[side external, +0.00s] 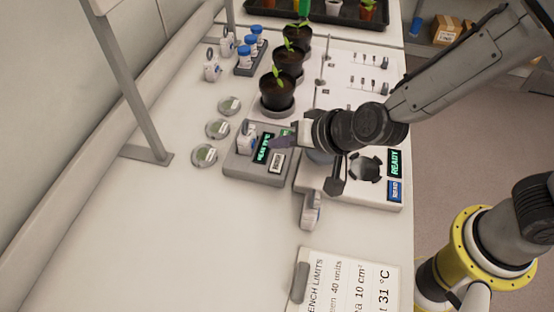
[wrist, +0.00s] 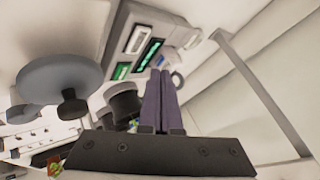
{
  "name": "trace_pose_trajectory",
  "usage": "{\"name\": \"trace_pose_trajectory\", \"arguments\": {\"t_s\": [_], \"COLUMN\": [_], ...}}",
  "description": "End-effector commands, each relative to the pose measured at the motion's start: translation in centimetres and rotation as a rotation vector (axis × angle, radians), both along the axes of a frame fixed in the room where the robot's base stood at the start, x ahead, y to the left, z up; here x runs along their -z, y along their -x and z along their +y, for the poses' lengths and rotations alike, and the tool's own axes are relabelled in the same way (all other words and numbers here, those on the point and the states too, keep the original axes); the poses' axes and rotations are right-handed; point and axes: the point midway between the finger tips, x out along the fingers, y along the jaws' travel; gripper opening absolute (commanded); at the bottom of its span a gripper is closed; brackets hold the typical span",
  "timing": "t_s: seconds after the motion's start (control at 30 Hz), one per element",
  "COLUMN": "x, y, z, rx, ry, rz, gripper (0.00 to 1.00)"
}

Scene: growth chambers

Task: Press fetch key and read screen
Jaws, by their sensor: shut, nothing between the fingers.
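A grey desk unit (side external: 244,172) with a dark screen (side external: 264,148) sits on the white bench. The screen shows green text that I cannot read for sure. A pale labelled key (side external: 276,162) and a green key (side external: 286,132) are beside the screen; I cannot read which is fetch. In the wrist view the unit shows its lit screen (wrist: 151,53), green key (wrist: 122,71) and pale key (wrist: 137,38). My gripper (side external: 272,146) has purple fingers, shut and empty, over the unit near the green key and screen. In the wrist view its fingertips (wrist: 160,73) point toward the unit; contact cannot be told.
A second device (side external: 335,192) with a READY screen (side external: 394,162) and blue key (side external: 395,190) stands to the right. Potted seedlings (side external: 277,92), blue-capped bottles (side external: 244,56) and small dishes (side external: 204,154) are nearby. A limits card (side external: 345,280) lies in front. The bench's front left is clear.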

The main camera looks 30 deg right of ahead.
Motion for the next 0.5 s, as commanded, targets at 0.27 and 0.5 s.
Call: {"name": "trace_pose_trajectory", "arguments": {"t_s": [0.27,0.5], "x": [-1.8,-1.9], "y": [0.0,0.0], "z": [0.0,0.0], "rx": [-0.001,-0.001], "ry": [0.0,0.0], "rz": [0.002,0.002], "gripper": [0.0,0.0]}}
